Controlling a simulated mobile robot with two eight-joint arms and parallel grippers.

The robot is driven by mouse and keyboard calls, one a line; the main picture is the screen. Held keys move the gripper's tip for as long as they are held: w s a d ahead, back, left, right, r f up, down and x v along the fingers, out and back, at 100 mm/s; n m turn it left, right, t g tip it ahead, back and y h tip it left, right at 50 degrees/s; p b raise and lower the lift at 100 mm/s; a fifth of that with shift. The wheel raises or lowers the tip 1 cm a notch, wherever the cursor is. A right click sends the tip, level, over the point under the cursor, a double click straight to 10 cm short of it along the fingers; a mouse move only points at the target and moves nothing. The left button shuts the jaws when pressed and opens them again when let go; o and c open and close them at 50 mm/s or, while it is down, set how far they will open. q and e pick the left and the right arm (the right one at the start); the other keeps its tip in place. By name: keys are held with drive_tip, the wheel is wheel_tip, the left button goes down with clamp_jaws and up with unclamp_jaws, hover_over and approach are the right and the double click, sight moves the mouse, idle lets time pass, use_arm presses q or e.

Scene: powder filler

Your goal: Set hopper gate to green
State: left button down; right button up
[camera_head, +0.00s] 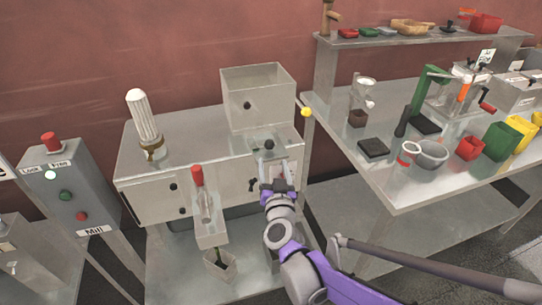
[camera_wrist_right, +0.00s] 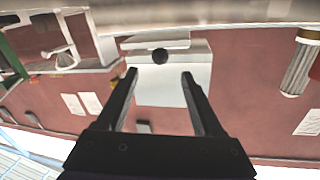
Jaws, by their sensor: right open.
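The powder filler is a pale metal machine with an open box hopper (camera_head: 258,97) on top. A black round knob (camera_head: 268,145) sits on a pale housing below the hopper. My right gripper (camera_head: 274,178) is in front of that housing, just below the knob in the head view. In the right wrist view a black knob (camera_wrist_right: 160,56) shows just past the tips of my open right gripper (camera_wrist_right: 159,76), with nothing between the fingers. Part of the housing face is hidden by the gripper. I see no green mark on the gate. My left gripper is not in view.
A yellow ball (camera_head: 306,112) is right of the hopper. A metal table (camera_head: 400,185) with several items stands right, a Mill control box (camera_head: 75,190) left.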

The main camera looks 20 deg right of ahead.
drive_tip(key=v, duration=0.2)
drive_tip(key=shift+s+a, duration=0.1)
drive_tip(key=shift+s, duration=0.25)
drive_tip(key=s+a+f+n+g+y+p, duration=0.25)
drive_tip(key=s+a+n+g+y, duration=0.3)
drive_tip(key=s+a+y, duration=0.3)
drive_tip(key=s+d+f+g+h+p, duration=0.1)
drive_tip(key=s+d+f+g, duration=0.1)
drive_tip(key=s, duration=0.5)
drive_tip(key=s+d+f+g+h+p, duration=0.2)
drive_tip(key=s+f+g, duration=0.2)
drive_tip(key=s, duration=0.4)
drive_tip(key=shift+s+d, duration=0.2)
drive_tip(key=shift+d, duration=0.1)
